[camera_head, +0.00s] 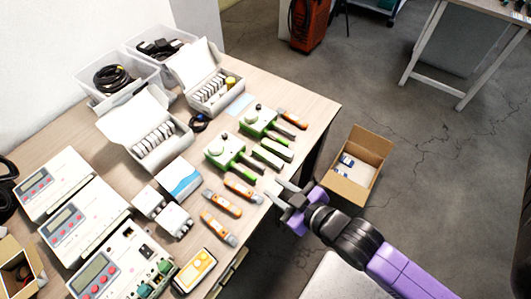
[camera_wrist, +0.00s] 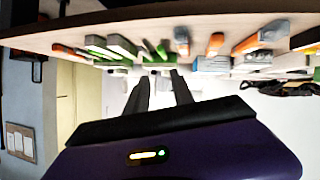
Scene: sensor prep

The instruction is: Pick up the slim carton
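A white and blue carton (camera_head: 179,179) lies on the table among the tools and devices; it looks like the slim carton. A blue and white shape in the wrist view (camera_wrist: 212,63) may be the same carton, but I cannot be sure. My gripper (camera_head: 283,188) is at the table's right edge, to the right of the carton and apart from it. In the wrist view its two dark fingers (camera_wrist: 160,82) are spread with nothing between them.
Orange-handled tools (camera_head: 221,203) and green-handled tools (camera_head: 232,152) lie between my gripper and the carton. White adapters (camera_head: 162,212) stand beside the carton. Open white cases (camera_head: 149,128) are behind. An open cardboard box (camera_head: 362,180) is on the floor at right.

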